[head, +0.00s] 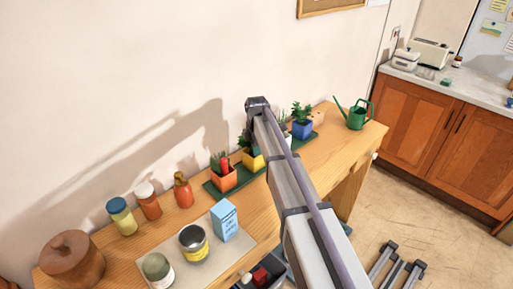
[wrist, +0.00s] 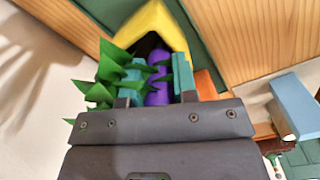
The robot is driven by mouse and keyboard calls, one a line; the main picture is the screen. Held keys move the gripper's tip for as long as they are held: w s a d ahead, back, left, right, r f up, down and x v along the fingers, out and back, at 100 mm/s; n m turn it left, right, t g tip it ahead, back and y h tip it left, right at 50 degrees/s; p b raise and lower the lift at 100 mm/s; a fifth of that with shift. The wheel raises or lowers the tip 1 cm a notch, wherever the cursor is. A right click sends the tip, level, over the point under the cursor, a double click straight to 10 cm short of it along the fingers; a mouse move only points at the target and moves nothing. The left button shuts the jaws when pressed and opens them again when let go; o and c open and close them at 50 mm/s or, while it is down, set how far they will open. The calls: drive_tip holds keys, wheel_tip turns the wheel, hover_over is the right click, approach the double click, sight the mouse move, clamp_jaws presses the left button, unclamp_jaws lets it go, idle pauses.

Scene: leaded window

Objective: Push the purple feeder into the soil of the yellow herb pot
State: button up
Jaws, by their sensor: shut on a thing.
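The yellow herb pot (head: 253,161) stands on a green tray on the wooden table, partly behind my arm. In the wrist view its yellow rim (wrist: 165,18) shows at the top, with dark soil inside and jagged green leaves (wrist: 105,88) to the left. My gripper (wrist: 157,75) has its teal fingers shut on the purple feeder (wrist: 157,92), right at the pot's opening. The feeder points towards the soil; I cannot tell whether its tip is in it. The feeder is hidden in the head view.
An orange pot (head: 222,178) with a red piece in it stands left of the yellow pot, and a blue pot (head: 303,127) stands to the right. A green watering can (head: 356,117) is farther right. Bottles, a tin (head: 194,245) and a blue carton (head: 225,221) occupy the near left.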

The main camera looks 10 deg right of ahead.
drive_tip(key=shift+f, duration=0.15)
drive_tip(key=o, duration=0.8)
wheel_tip(320, 180, up, 11)
drive_tip(key=p, duration=1.1)
